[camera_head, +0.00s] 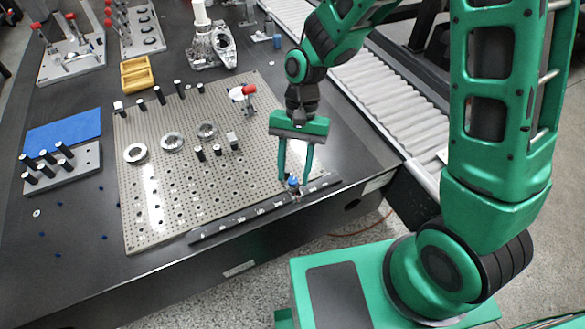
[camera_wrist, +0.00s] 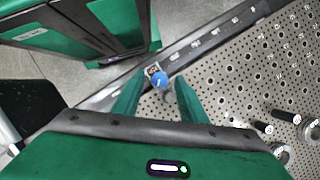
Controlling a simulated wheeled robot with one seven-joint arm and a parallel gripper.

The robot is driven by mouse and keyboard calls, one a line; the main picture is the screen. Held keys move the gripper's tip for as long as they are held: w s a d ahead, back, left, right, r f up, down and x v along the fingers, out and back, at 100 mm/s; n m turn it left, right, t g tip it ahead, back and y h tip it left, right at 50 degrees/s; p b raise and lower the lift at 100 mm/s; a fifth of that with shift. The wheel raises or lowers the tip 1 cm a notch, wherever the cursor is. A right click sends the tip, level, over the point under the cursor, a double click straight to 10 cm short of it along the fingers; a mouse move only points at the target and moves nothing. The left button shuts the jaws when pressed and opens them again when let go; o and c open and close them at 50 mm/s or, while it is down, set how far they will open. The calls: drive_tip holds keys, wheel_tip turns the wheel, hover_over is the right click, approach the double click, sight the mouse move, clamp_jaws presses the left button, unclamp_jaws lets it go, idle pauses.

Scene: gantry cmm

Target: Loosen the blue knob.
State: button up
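The blue knob (camera_head: 293,182) sits on a small fitting at the dark rail along the front edge of the perforated plate. In the wrist view the blue knob (camera_wrist: 158,79) shows a light mark on its top. My gripper (camera_head: 293,177) points down over it with its two green fingers apart. In the wrist view my gripper (camera_wrist: 160,84) is open, with the knob lying between the fingertips and a gap on either side. I cannot tell whether the tips are level with the knob or just above it.
The perforated plate (camera_head: 165,215) carries metal rings, black-topped posts and a red-handled clamp (camera_head: 248,90). The dark rail (camera_head: 240,218) runs along its front edge. A yellow tray (camera_head: 137,75) and blue mat (camera_head: 62,131) lie farther left. A roller conveyor (camera_head: 390,95) stands at right.

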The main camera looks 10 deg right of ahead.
drive_tip(key=shift+c, duration=0.6)
clamp_jaws()
drive_tip(key=shift+n, duration=0.3)
drive_tip(key=n+h, duration=0.1)
drive_tip(key=n, duration=0.2)
drive_tip(key=shift+w+a, duration=0.1)
drive_tip(key=shift+a, duration=0.1)
drive_tip(key=shift+a+n+h, duration=0.1)
drive_tip(key=shift+n+h, duration=0.8)
drive_tip(key=shift+n, duration=1)
drive_tip(key=shift+o, duration=0.6)
unclamp_jaws()
